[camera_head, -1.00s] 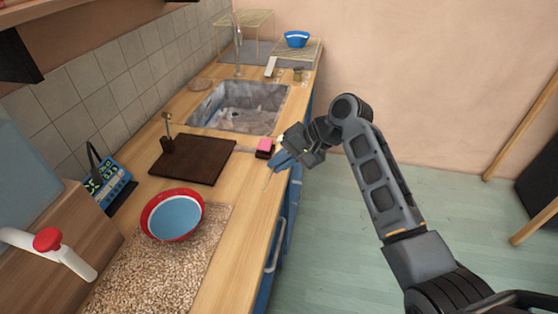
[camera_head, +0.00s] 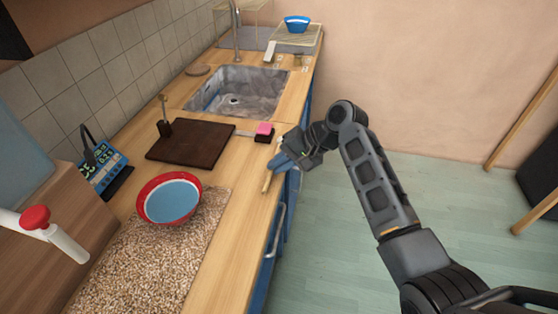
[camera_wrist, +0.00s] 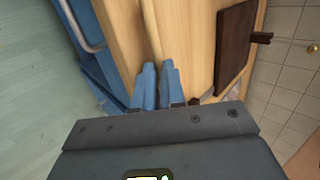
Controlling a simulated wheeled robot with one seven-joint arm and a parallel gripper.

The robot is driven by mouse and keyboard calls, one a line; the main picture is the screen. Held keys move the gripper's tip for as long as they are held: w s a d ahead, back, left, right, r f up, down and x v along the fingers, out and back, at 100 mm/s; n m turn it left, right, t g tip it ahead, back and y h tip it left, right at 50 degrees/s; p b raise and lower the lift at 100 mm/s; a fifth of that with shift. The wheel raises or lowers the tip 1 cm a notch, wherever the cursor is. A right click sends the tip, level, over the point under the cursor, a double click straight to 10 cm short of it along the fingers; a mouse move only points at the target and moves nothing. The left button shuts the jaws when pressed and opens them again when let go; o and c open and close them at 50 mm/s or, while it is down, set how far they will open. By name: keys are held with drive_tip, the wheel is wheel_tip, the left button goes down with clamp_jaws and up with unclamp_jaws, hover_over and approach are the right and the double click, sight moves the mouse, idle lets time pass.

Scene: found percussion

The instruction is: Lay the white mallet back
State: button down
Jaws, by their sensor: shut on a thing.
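My gripper (camera_head: 283,161) is at the right edge of the wooden counter, its blue fingers shut on a thin pale stick, which I take for the white mallet (camera_head: 266,182). The stick reaches from the fingers toward the near side along the counter edge. In the wrist view the mallet's stick (camera_wrist: 149,28) runs up from the blue fingers (camera_wrist: 157,85) over the counter. The mallet's head is not clear; a small whitish bit shows beside the gripper. I cannot tell whether the stick touches the counter.
A dark brown board (camera_head: 191,143) lies left of my gripper, with a small upright stick in a block (camera_head: 165,127). A pink block on a black base (camera_head: 264,131) sits near the gripper. A red bowl (camera_head: 168,198) stands on a speckled mat (camera_head: 140,262). The sink (camera_head: 240,92) is beyond.

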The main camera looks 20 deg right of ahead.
drive_tip(key=shift+s+f, duration=0.1)
drive_tip(key=shift+f, duration=0.3)
idle(0.5)
drive_tip(key=c, duration=1.3)
unclamp_jaws()
drive_tip(key=shift+f, duration=0.1)
drive_tip(key=shift+o, duration=0.8)
drive_tip(key=shift+s+d, duration=0.1)
drive_tip(key=shift+d, duration=0.05)
drive_tip(key=v, duration=0.8)
drive_tip(key=shift+a+r, duration=0.25)
drive_tip(key=shift+r, duration=0.15)
drive_tip(key=shift+w, duration=0.25)
